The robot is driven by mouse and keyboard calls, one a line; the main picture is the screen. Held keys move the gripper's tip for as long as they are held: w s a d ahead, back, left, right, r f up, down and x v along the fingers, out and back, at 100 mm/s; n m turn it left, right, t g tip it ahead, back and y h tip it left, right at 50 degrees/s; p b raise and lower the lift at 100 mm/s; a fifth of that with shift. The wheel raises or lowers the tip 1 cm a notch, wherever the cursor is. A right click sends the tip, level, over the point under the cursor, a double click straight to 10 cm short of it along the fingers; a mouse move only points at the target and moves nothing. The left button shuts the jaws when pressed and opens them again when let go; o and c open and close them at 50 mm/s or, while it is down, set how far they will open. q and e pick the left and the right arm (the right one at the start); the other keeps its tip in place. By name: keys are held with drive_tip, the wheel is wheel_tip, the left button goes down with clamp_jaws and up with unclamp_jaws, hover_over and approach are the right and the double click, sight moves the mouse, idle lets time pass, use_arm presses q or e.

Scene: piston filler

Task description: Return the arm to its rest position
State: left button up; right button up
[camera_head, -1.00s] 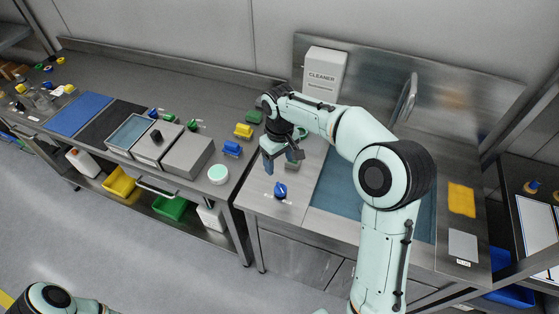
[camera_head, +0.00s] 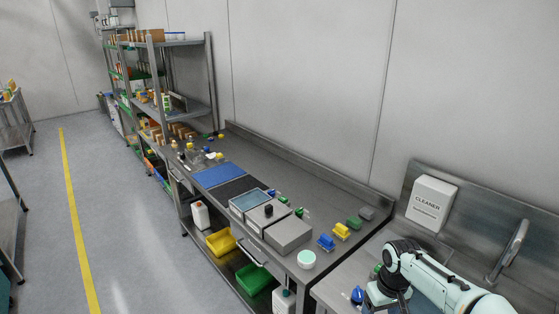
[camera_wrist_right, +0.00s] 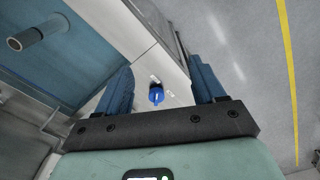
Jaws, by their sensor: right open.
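My right arm, pale green with black joints, comes in at the lower right of the head view. Its gripper (camera_head: 384,296) hangs over the counter beside the sink, and its lower end is cut off by the picture edge. In the right wrist view the two blue fingers (camera_wrist_right: 162,82) are spread apart with nothing between them. Beyond them a blue knob (camera_wrist_right: 156,95) shows on the light counter; it also shows left of the gripper in the head view (camera_head: 357,295). My left gripper is not in view.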

drive_tip(key=s+a+f+y, duration=0.1)
drive_tip(key=s+a+f, duration=0.15)
drive_tip(key=f, duration=0.65)
drive_tip(key=s+a+f+y, duration=0.1)
drive_tip(key=a+f, duration=0.3)
drive_tip(key=f, duration=0.5)
drive_tip(key=s+a+f+m, duration=0.3)
drive_tip(key=s+f, duration=0.5)
drive_tip(key=s, duration=0.3)
drive_tip(key=s+a+f+m+y, duration=0.1)
drive_tip(key=s+a+f+m, duration=0.2)
drive_tip(key=s+f, duration=0.5)
drive_tip(key=s, duration=0.3)
drive_tip(key=shift+s+f+g+y, duration=0.2)
drive_tip(key=shift+f+g+y, duration=0.1)
drive_tip(key=shift+f, duration=0.05)
